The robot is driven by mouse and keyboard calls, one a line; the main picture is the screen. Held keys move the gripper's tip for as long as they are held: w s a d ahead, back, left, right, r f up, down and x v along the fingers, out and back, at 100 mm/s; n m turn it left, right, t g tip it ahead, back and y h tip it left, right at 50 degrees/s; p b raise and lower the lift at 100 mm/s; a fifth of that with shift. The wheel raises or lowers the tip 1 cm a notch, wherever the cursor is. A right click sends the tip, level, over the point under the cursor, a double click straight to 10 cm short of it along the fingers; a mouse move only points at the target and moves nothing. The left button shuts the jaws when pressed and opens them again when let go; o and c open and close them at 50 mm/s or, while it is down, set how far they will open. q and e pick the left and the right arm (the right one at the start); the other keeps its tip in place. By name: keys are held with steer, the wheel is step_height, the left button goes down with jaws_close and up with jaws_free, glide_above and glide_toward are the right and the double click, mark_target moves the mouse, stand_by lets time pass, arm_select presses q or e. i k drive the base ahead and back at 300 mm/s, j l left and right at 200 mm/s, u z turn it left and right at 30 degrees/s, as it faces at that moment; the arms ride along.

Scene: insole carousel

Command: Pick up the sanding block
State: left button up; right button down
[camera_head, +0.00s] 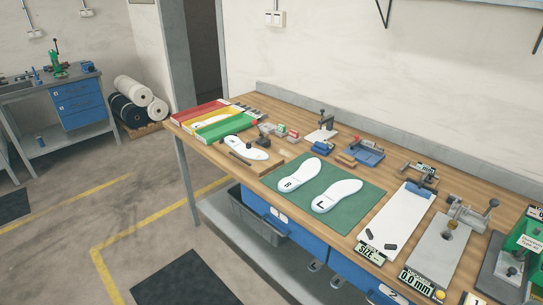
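Neither of my grippers is in view. On the wooden workbench (330,240), a small tan-brown block (346,160) lies beside a blue tray-like fixture (366,153); it may be the sanding block, but it is too small to tell for sure. A small blue block (323,147) lies to its left, behind the green mat. Nothing I can see is touching either block.
Two white insoles (299,174) (336,196) lie on a green mat (373,196). Red, yellow and green trays (196,111) stand at the far left end. A white size board (398,220) and clamp fixtures (468,215) fill the right. The floor in front has a dark mat (185,280).

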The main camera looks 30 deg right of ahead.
mark_target(320, 148)
steer(key=i+z, duration=0.1)
steer(key=z, duration=0.6)
steer(key=i+j+z, duration=0.1)
steer(key=z, duration=0.3)
